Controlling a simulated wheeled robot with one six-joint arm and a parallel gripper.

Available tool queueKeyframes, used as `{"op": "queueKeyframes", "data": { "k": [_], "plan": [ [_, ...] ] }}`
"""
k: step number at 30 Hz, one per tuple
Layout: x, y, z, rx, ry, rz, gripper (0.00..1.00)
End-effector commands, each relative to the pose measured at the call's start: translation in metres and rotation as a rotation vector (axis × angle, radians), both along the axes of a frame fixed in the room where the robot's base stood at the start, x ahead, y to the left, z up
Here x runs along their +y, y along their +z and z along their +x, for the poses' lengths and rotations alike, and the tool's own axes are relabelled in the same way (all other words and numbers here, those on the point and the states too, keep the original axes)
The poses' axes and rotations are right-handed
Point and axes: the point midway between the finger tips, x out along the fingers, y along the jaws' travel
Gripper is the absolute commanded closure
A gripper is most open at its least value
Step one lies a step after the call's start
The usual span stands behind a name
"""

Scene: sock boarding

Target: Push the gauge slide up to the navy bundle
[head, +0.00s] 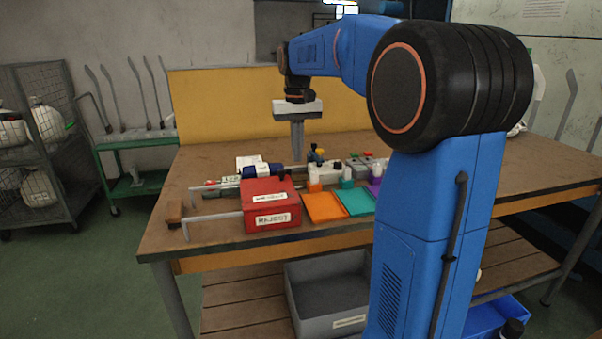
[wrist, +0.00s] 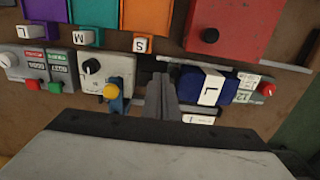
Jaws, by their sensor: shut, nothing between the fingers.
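The navy bundle (wrist: 188,82) lies beside a pale rail and wears a white band marked L; it also shows in the head view (head: 255,170). My gripper (wrist: 161,78) is shut and empty, pointing down just left of the bundle in the wrist view. In the head view my gripper (head: 298,155) is right of the bundle. Whether the fingers touch anything is unclear. A numbered plate with a red knob (wrist: 268,89) sits at the bundle's other end. The gauge slide cannot be told apart with certainty; my fingers cover part of the area beside the bundle.
A red REJECT box (head: 270,205) stands in front of the bundle. Orange, teal and purple trays, the orange one (head: 324,207) nearest the box, lie to its right. The table's left back is clear.

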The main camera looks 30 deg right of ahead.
Motion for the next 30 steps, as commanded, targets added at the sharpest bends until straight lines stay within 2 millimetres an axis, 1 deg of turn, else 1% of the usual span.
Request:
{"op": "queueKeyframes", "data": {
  "k": [9,16,30],
  "plan": [
    [0.0,0.021,0.0,-0.001,0.0,0.0,1.0],
    [0.0,0.034,0.0,-0.001,0.0,0.0,1.0],
    [0.0,0.036,0.0,0.0,0.0,0.0,1.0]
  ]
}}
